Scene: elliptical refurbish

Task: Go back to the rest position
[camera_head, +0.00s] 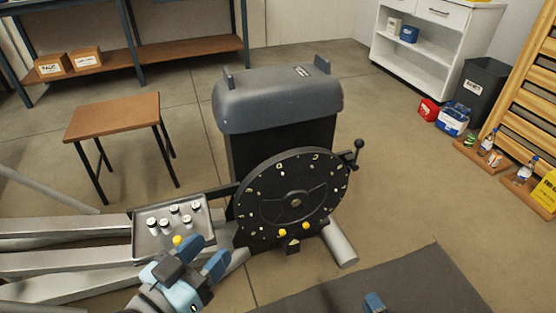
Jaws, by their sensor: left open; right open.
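My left gripper (210,250) is at the lower left, its two blue fingers apart with nothing seen between them. In the picture it lies just below and right of a metal tray (148,248) holding several small white-and-dark pieces. Only a blue tip of my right gripper (375,302) shows at the bottom edge, over the dark mat; the rest is out of frame. Beyond the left gripper stands a grey elliptical machine (275,105) with a black disc (258,205) on its side. The disc carries several small pale marks and two yellow pieces near its lower rim.
A brown-topped stool (112,115) stands at left, and a shelf with boxes (190,50) behind it. A white cabinet (420,67), dark bin (480,85) and wooden rack (530,90) line the right. A dark mat (400,285) covers the front floor; open floor lies right of the machine.

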